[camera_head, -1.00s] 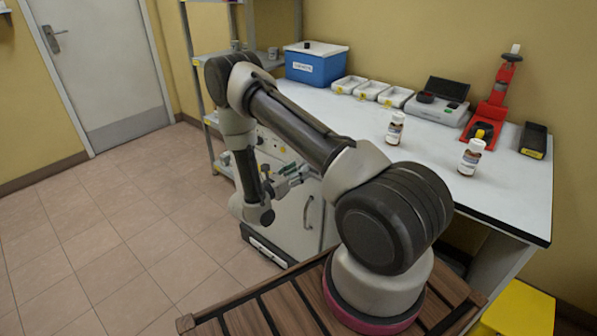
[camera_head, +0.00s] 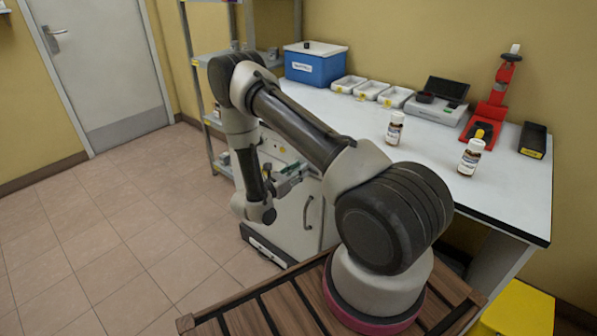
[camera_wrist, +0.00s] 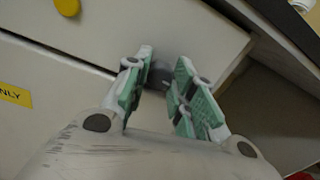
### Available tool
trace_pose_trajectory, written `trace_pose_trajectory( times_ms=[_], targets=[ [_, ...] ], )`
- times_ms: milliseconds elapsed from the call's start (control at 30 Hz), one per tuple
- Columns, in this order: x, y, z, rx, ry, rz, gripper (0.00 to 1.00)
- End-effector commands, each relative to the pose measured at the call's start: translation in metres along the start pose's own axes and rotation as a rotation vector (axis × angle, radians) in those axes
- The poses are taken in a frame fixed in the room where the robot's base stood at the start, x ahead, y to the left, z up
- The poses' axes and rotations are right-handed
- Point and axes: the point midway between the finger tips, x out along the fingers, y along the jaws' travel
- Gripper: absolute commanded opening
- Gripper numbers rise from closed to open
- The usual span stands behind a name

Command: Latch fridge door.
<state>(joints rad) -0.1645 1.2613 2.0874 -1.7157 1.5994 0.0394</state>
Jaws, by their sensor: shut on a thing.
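The fridge is the pale grey-white cabinet (camera_head: 290,222) under the left end of the bench, with a curved handle on its front. In the wrist view its pale front (camera_wrist: 190,30) shows close up, with a dark seam between panels. My gripper (camera_wrist: 160,82) has green-padded fingers on either side of a small dark grey knob-like part, which I take to be the latch (camera_wrist: 158,74). It is shut on that part, though the exact contact is partly hidden. In the head view my gripper (camera_head: 287,180) is at the cabinet's upper front, partly hidden by my arm.
The white bench (camera_head: 345,115) carries a blue box (camera_head: 315,68), white trays, a grey instrument, a red stand and two brown bottles. A shelf rack (camera_head: 215,60) stands left of the cabinet. Open tiled floor (camera_head: 110,240) lies to the left. A yellow label (camera_wrist: 15,95) marks the front.

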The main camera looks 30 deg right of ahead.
Motion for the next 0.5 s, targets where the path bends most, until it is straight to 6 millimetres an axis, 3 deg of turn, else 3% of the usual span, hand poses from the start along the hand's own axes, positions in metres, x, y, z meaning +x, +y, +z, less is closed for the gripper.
trace_pose_trajectory(
  times_ms=[500],
  targets=[
    [-0.0003, -0.0009, 0.0002, 0.406, 0.015, 0.005, 0.01]
  ],
)
